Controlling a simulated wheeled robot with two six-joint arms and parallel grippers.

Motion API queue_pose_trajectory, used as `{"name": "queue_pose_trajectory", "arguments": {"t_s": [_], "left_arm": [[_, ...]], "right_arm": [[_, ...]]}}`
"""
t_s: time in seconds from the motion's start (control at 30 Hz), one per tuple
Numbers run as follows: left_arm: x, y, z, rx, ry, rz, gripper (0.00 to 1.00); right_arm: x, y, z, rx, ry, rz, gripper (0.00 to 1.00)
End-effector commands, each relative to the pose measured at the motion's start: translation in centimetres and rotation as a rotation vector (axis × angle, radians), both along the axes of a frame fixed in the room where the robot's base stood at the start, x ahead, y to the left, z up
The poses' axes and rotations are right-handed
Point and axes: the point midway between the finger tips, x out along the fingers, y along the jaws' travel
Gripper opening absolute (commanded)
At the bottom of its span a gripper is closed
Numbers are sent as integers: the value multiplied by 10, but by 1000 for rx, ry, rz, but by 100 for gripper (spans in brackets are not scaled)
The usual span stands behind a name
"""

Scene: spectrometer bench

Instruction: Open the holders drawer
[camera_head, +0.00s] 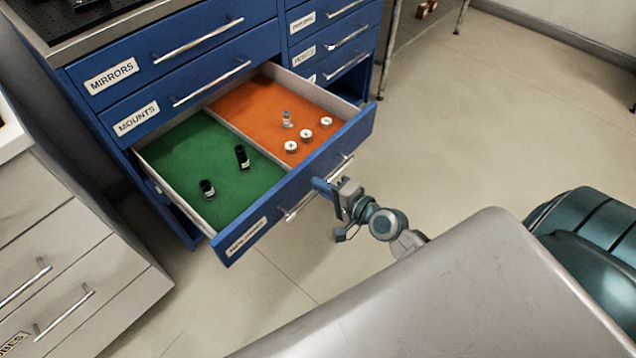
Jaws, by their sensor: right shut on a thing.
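A blue drawer (335,160) below the MOUNTS drawer is pulled well out of the blue cabinet. The label on its front (246,237) is too blurred for me to read. Inside it, a green section (190,150) holds two black cylinders (242,157), (207,189). My left gripper is out of view.
The MIRRORS drawer (125,72) and MOUNTS drawer (150,113) above are shut. A second column of blue drawers (325,50) stands to the right. A pale drawer cabinet (75,250) is at the left. The floor (480,130) to the right is clear.

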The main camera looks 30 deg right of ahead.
Motion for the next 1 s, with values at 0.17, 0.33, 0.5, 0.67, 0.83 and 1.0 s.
{"name": "queue_pose_trajectory", "arguments": {"t_s": [0.17,0.33,0.5,0.67,0.83,1.0], "left_arm": [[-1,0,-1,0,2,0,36],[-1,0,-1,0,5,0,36],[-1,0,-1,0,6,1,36],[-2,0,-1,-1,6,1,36],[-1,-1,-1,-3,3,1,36],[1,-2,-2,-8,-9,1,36]], "right_arm": [[0,0,0,0,0,-1,0],[0,0,0,0,0,-1,26],[0,0,0,0,0,0,26],[-4,-2,0,-2,2,0,26],[-25,-9,4,-3,3,1,26],[-56,-20,10,-4,4,3,26]]}}
